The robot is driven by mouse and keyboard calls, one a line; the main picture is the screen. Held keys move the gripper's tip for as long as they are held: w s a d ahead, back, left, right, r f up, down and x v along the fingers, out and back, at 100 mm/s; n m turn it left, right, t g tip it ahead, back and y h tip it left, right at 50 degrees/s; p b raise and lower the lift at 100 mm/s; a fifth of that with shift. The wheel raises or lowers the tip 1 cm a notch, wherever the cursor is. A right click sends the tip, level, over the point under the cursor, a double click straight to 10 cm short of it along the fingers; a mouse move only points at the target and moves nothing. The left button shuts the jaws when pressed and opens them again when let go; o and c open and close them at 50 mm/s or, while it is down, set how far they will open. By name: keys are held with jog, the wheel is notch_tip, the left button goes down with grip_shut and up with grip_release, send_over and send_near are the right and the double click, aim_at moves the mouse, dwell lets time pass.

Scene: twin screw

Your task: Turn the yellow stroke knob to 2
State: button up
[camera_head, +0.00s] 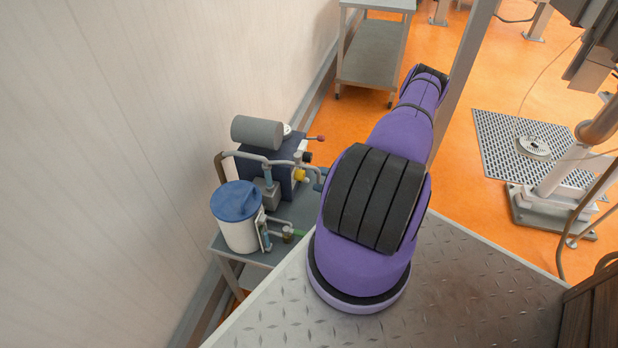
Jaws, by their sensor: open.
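The yellow stroke knob (301,175) is small in the head view. It sits on the right side of a dark blue pump unit (262,170), below a black knob (307,157). The number it points to is too small to read. My purple arm rises just right of the pump and reaches up toward the back. My gripper does not show in this view, so where it is relative to the knob cannot be seen.
The pump stands on a grey cart (298,212) beside the left wall. A white tank with a blue lid (238,201), pipes and a red-tipped lever (321,138) surround it. A metal table (377,50) stands behind. Orange floor (475,75) is open at the right back.

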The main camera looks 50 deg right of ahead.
jog(key=shift+v, duration=2.7)
